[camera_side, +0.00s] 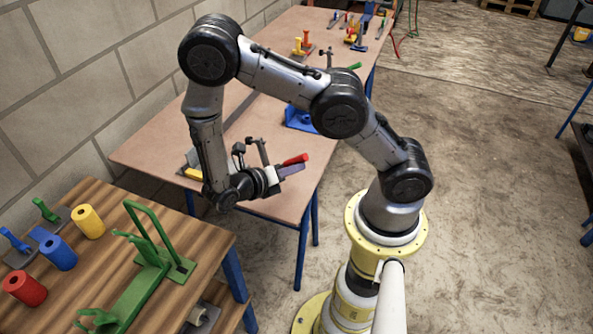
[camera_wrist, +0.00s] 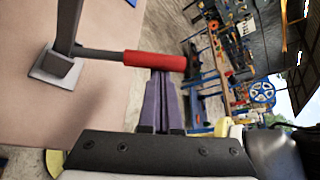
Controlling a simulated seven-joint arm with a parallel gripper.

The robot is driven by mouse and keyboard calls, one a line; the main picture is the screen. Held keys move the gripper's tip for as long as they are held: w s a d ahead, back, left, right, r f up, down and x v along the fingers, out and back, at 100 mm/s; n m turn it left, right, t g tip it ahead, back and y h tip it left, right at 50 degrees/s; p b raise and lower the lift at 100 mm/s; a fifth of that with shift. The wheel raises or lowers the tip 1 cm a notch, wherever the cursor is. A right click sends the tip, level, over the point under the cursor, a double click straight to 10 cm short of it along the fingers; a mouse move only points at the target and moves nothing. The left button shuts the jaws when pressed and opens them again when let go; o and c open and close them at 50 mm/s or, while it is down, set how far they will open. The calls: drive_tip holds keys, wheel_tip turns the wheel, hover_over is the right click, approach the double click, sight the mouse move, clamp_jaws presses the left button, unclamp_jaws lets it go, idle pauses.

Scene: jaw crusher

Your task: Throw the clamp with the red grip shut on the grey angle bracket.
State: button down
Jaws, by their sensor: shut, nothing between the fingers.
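The clamp's red grip (camera_side: 296,160) shows above my gripper's fingertips in the side view. In the wrist view the red grip (camera_wrist: 155,61) lies across the picture on a dark rod (camera_wrist: 100,54) from a grey upright with a square foot (camera_wrist: 56,68). My gripper (camera_side: 300,168) has purple fingers; they are shut and empty. In the wrist view the fingertips (camera_wrist: 160,78) end right at the red grip's lower edge; I cannot tell whether they touch. A grey piece (camera_side: 193,157), perhaps the angle bracket, shows partly behind my arm. The clamp's pad and its contact with the bracket are hidden.
The brown table (camera_side: 150,150) also bears a blue fixture (camera_side: 299,118) and, farther back, red and yellow clamps (camera_side: 303,43). A wooden bench (camera_side: 95,195) at lower left holds coloured cylinders and a green frame (camera_side: 150,265). Bare floor (camera_side: 480,180) lies to the right.

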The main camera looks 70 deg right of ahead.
sight(258, 142)
drive_tip(key=w+r+n, duration=0.1)
drive_tip(key=w, duration=0.2)
drive_tip(key=w+r+n+g, duration=0.1)
drive_tip(key=w+r, duration=0.1)
drive_tip(key=w, duration=0.1)
drive_tip(key=w+r+n+g+h, duration=0.1)
drive_tip(key=w, duration=0.2)
drive_tip(key=shift+r, duration=0.2)
drive_tip(key=shift+w+f, duration=0.2)
drive_tip(key=shift+w, duration=1.2)
drive_tip(key=shift+w+f, duration=0.25)
drive_tip(key=shift+w, duration=0.55)
drive_tip(key=shift+w, duration=0.15)
